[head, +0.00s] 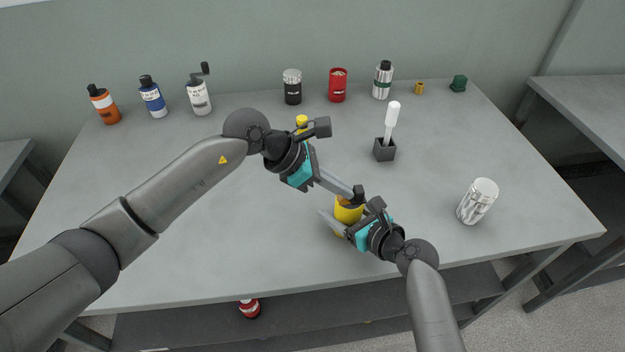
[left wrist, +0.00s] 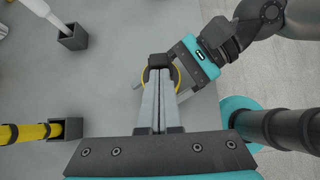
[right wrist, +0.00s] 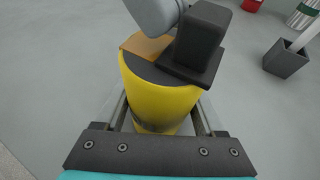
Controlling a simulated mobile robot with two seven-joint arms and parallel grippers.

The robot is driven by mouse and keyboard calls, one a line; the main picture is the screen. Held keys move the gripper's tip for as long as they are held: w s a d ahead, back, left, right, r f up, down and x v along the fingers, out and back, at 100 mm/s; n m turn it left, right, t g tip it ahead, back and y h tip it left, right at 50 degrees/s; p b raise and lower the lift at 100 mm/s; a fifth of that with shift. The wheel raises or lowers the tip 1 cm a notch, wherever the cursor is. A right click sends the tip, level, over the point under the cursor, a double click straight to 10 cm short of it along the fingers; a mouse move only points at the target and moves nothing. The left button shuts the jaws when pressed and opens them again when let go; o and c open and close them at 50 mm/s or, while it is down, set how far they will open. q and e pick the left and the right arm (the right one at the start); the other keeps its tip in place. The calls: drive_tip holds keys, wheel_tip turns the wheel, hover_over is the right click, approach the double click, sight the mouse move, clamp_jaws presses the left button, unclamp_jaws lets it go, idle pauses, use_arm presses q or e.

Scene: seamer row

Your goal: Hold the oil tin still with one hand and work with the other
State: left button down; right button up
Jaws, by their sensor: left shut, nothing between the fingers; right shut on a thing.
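The yellow oil tin (head: 347,214) stands near the table's front edge, right of centre. It fills the middle of the right wrist view (right wrist: 158,98), where its top looks tan and partly dark. My right gripper (head: 345,218) is shut on the tin's side, one finger on each side of it. My left gripper (head: 356,191) is shut and empty, with its fingertips at the tin's top. In the left wrist view its closed fingers (left wrist: 161,75) cover most of the tin, and only a yellow rim (left wrist: 177,78) shows. I cannot tell whether the fingertips touch the top.
A white-handled tool (head: 391,118) stands in a dark holder (head: 385,150). A yellow-handled tool (left wrist: 28,132) sits in another holder (left wrist: 66,129). A silver can (head: 477,201) stands at right. Several bottles and cans, including a red can (head: 338,86), line the back. The table's front left is clear.

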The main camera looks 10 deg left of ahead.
use_arm(q)
drive_tip(key=a+f+v, duration=0.2)
drive_tip(key=v, duration=1)
drive_tip(key=shift+s+a+r, duration=0.2)
drive_tip(key=shift+s+r, duration=0.05)
drive_tip(key=shift+s, duration=0.15)
use_arm(e)
drive_tip(key=o, duration=1.5)
